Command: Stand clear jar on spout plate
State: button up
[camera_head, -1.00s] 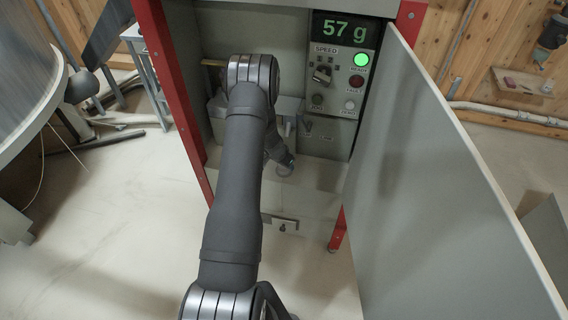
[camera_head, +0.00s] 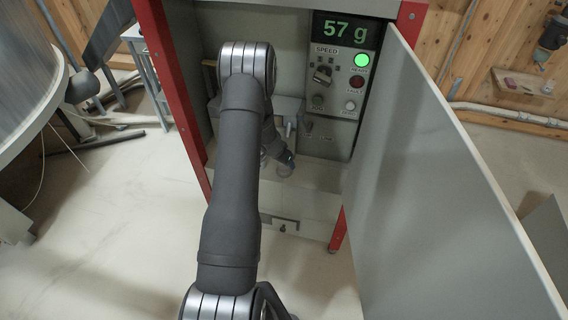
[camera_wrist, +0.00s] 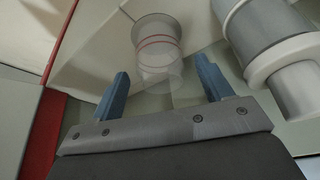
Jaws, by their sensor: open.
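The clear jar (camera_wrist: 155,60) shows in the wrist view as a see-through cup with a red line around it. It is beyond and between the two blue fingers of my gripper (camera_wrist: 162,69), which are apart, with clear gaps on both sides of the jar. In the head view my gripper (camera_head: 286,158) is small and dark inside the cabinet, and a faint clear shape below it looks like the jar (camera_head: 285,170). A grey and white cylinder, likely the spout (camera_wrist: 268,40), is at the right in the wrist view. I cannot make out the spout plate with certainty.
The open cabinet door (camera_head: 440,170) stands at the right. A red cabinet post (camera_head: 170,80) is at the left. The control panel (camera_head: 340,75) reads 57 g with a green light lit. The cabinet walls leave limited room around my gripper.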

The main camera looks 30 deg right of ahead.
jog(key=v, duration=0.8)
jog(key=shift+r, duration=0.15)
jog(key=x, duration=1.2)
jog(key=shift+a+r, duration=0.1)
dwell(0.3)
